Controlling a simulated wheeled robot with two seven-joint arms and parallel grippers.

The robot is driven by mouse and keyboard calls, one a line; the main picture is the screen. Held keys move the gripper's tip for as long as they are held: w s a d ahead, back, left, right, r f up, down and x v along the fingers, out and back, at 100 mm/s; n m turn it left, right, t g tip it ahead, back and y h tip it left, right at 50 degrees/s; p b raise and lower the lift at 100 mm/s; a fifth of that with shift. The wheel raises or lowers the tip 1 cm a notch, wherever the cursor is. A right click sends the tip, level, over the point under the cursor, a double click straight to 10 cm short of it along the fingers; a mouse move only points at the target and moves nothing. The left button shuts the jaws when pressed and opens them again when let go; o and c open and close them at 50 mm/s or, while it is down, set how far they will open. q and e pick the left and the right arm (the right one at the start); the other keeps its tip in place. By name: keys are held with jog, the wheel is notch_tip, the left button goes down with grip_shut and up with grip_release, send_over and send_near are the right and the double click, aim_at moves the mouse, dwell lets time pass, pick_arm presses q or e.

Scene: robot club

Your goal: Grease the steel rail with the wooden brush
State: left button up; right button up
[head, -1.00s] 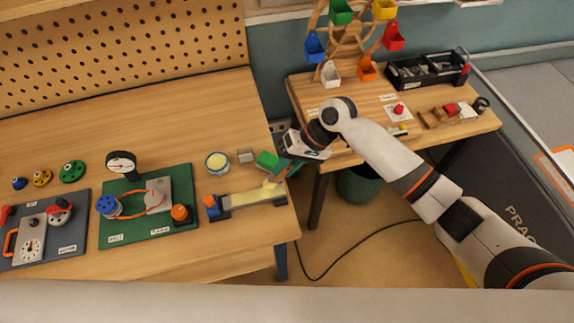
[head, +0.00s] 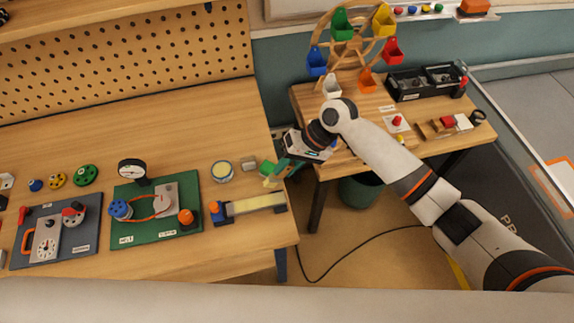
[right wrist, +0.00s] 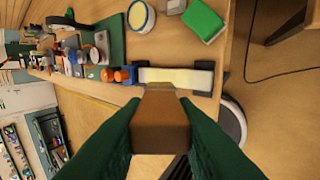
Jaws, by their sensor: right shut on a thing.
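The steel rail (head: 248,207) lies near the front right edge of the left table, with a pale yellow layer along its top. It also shows in the right wrist view (right wrist: 178,77), between dark end holders. My right gripper (head: 284,172) is shut on the wooden brush (right wrist: 160,124). The brush's bristle end (head: 271,182) appears just behind and above the rail's right part, apart from it in the head view. The open round tin (head: 222,171) with pale yellow contents stands behind the rail. My left gripper is not in view.
A green block (right wrist: 203,20) and a small grey block (head: 249,163) lie behind the rail. A green board (head: 128,230) with a gauge and pulleys lies to the left. A second table (head: 355,135) stands right, across a gap with a bin (head: 360,190).

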dwell(0.5)
jog(key=shift+f, duration=0.5)
